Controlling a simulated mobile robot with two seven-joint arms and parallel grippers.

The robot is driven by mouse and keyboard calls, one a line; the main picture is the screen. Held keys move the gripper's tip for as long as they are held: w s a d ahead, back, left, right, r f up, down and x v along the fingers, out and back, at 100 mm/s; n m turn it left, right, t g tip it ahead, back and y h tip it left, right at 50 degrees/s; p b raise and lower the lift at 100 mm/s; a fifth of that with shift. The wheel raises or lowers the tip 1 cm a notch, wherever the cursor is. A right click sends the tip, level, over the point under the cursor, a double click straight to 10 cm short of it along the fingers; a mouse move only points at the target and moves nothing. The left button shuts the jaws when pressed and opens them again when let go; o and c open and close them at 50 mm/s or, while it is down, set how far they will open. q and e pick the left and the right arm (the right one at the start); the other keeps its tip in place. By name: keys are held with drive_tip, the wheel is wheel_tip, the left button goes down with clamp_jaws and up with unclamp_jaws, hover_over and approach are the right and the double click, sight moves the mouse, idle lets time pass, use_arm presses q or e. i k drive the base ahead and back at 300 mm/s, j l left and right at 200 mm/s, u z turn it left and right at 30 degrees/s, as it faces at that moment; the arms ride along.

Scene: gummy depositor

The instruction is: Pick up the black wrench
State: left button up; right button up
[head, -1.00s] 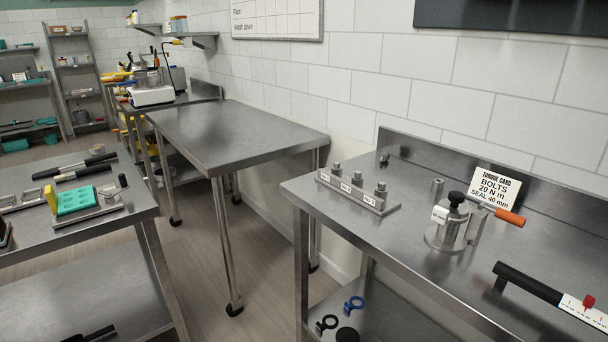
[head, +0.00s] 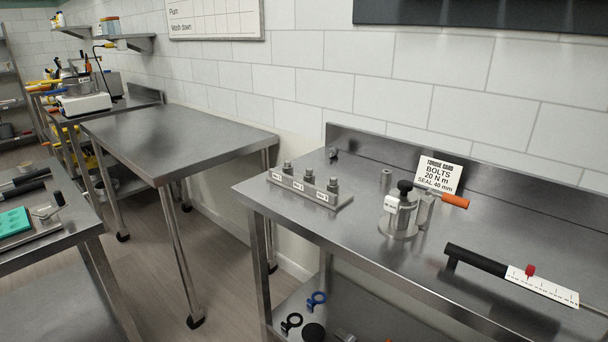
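A small black ring-shaped tool (head: 291,322) lies on the lower shelf of the right bench, near its left end; it could be the black wrench. A blue tool of like shape (head: 316,301) lies just behind it. On the bench top, at the right, a long tool with a black handle (head: 478,260) and a white scale with a red slider (head: 530,270) lies raised on a support. I cannot tell for certain which one is the black wrench. Neither of my grippers is in view.
The right steel bench (head: 300,222) carries a block with several bolts (head: 309,189), a metal pot (head: 399,220) and a torque card (head: 439,174). A bare steel table (head: 180,135) stands left of it. Floor shows between the tables.

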sight(568, 298)
drive_tip(key=z, duration=1.3)
